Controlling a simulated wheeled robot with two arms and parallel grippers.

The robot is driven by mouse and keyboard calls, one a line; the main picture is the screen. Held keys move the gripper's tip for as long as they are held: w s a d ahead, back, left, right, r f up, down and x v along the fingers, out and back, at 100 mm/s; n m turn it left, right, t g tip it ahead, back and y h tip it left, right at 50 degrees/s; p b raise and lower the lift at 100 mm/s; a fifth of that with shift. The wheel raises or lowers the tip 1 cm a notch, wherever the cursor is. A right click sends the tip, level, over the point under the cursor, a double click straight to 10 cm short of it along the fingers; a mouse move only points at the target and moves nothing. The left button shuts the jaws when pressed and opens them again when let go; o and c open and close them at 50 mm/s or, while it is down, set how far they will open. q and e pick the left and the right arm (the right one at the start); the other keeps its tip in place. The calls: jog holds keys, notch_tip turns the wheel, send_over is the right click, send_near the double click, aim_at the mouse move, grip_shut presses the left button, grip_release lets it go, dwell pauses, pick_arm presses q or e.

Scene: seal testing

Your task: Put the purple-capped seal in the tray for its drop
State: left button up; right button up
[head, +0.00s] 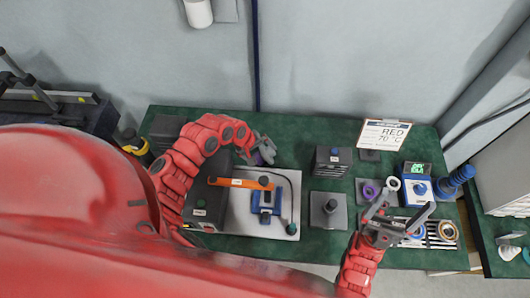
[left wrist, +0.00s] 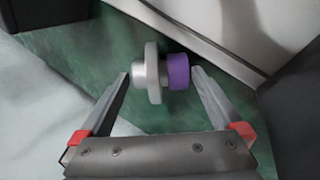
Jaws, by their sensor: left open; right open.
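The purple-capped seal (left wrist: 178,72) lies on its side on the green mat in the left wrist view, its silver stem and disc to the left, its purple cap to the right. Its purple part shows in the head view (head: 257,158), partly behind my left gripper (head: 264,149). My left gripper is open, with its fingertips (left wrist: 160,76) on either side of the seal; I cannot tell if they touch it. My right gripper (head: 403,211) is open and empty, over the ring rack at the right. Which item is the drop tray is unclear.
A sign (head: 384,135) reads RED 70 °C. A black box (head: 204,206) and a blue clamp with an orange lever (head: 240,183) stand near my left arm. A dark block (head: 332,160), a grey plate (head: 328,222) and a blue-white device (head: 416,186) stand to the right.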

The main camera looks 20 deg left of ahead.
pick_arm(q)
jog(key=shift+w+d+f, duration=0.2)
jog(key=shift+w+f, duration=0.05)
jog(key=shift+f, duration=0.35)
jog(key=shift+c, duration=0.2)
grip_shut()
jog(key=shift+r, duration=0.1)
